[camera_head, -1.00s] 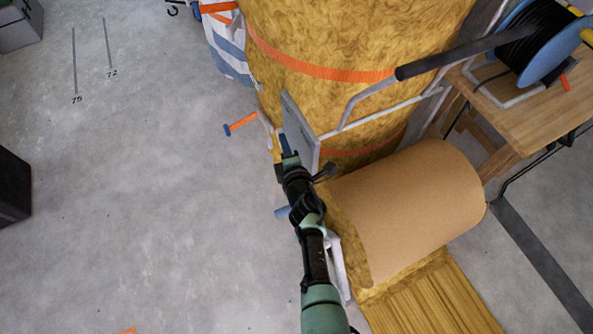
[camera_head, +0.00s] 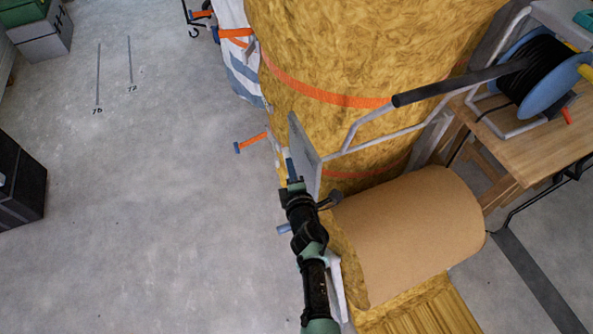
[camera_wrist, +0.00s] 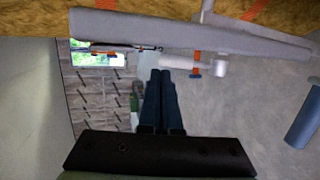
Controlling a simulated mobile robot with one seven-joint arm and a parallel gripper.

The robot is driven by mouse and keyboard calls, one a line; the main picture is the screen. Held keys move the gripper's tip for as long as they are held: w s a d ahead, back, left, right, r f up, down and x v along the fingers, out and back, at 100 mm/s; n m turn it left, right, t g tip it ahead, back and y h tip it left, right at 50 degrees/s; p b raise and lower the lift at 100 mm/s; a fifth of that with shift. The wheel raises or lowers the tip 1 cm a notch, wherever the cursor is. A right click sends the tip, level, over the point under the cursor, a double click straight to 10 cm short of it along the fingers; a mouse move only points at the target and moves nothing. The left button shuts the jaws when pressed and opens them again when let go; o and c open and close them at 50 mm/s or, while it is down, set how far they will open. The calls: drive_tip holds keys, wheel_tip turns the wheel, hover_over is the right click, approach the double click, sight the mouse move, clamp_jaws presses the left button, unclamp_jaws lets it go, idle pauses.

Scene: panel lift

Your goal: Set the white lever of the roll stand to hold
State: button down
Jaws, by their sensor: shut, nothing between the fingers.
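The roll stand's grey side plate (camera_head: 304,155) stands upright at the left of the insulation roll in the head view. It crosses the top of the wrist view as a grey bar (camera_wrist: 120,27). A white cylindrical piece that looks like the white lever (camera_wrist: 182,61) lies sideways below this bar, just beyond the fingertips. Its setting cannot be read. In the head view the lever is mostly hidden behind the plate and arm. My gripper (camera_wrist: 162,74) is shut and empty, its fingertips close to the lever; contact cannot be told. In the head view my gripper (camera_head: 292,182) is beside the plate.
An orange handle with a blue end (camera_head: 252,142) sticks out left of the stand. A blue peg (camera_wrist: 304,124) is at the right in the wrist view. A brown-faced roll (camera_head: 410,235) and wooden table (camera_head: 540,130) stand right.

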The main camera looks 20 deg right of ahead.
drive_tip(key=r+p+v, duration=0.1)
drive_tip(key=p+v, duration=0.5)
drive_tip(key=v, duration=0.3)
drive_tip(key=shift+r, duration=0.45)
drive_tip(key=shift+w, duration=0.1)
